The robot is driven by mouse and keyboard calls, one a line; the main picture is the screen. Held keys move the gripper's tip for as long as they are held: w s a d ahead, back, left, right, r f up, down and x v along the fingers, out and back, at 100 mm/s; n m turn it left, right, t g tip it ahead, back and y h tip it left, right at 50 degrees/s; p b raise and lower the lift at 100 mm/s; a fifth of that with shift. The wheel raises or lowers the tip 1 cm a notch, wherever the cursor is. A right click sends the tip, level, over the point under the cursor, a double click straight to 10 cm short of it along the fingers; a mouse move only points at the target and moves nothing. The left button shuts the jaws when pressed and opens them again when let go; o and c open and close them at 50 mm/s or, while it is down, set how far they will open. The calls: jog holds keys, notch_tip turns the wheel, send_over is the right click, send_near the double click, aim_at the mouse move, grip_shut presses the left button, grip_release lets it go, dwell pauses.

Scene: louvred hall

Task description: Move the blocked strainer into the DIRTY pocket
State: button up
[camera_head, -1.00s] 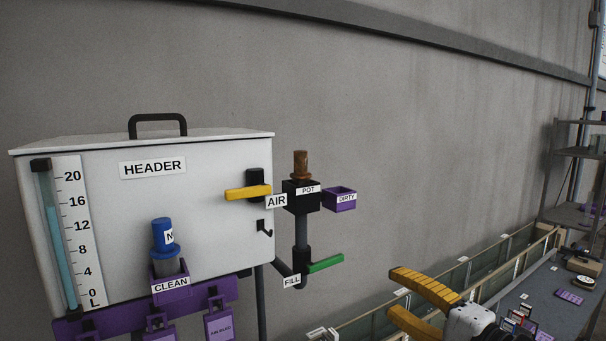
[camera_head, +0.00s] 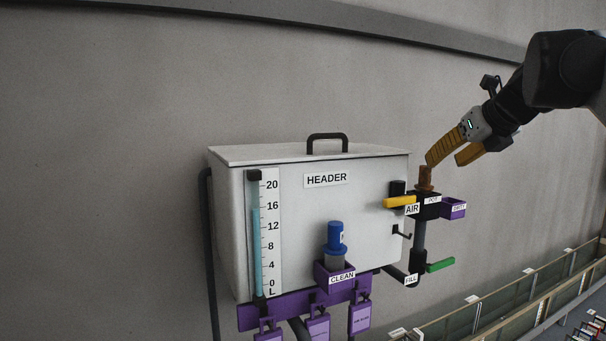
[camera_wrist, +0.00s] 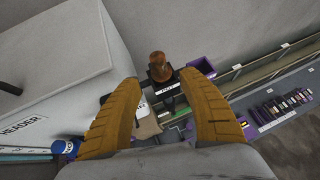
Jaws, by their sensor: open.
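A brown strainer (camera_head: 425,179) stands upright in the black block labelled POT (camera_head: 428,211), right of the header tank. The wrist view shows the brown strainer (camera_wrist: 158,66) between and just beyond my fingertips. My gripper (camera_head: 446,161) is open, with yellow fingers slanting down from the upper right, close above the strainer. I cannot tell whether a finger touches it. The purple DIRTY pocket (camera_head: 455,209) is just right of the pot; in the wrist view the pocket (camera_wrist: 203,66) looks empty. A blue-capped strainer (camera_head: 334,238) stands in the purple CLEAN pocket (camera_head: 321,273).
The white header tank (camera_head: 225,200) with a level gauge stands left of the pot. The yellow AIR lever (camera_head: 399,202) juts beside the pot, and the green FILL lever (camera_head: 441,264) is below. Purple tags (camera_head: 318,327) hang under the tank. Space above the pot is clear except my gripper.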

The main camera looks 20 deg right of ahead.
aim_at(429, 173)
jog(key=b+x, duration=0.2)
jog(key=x, duration=0.7)
jog(key=shift+w+f, duration=0.1)
jog(key=shift+w, duration=0.1)
dwell(0.3)
grip_shut()
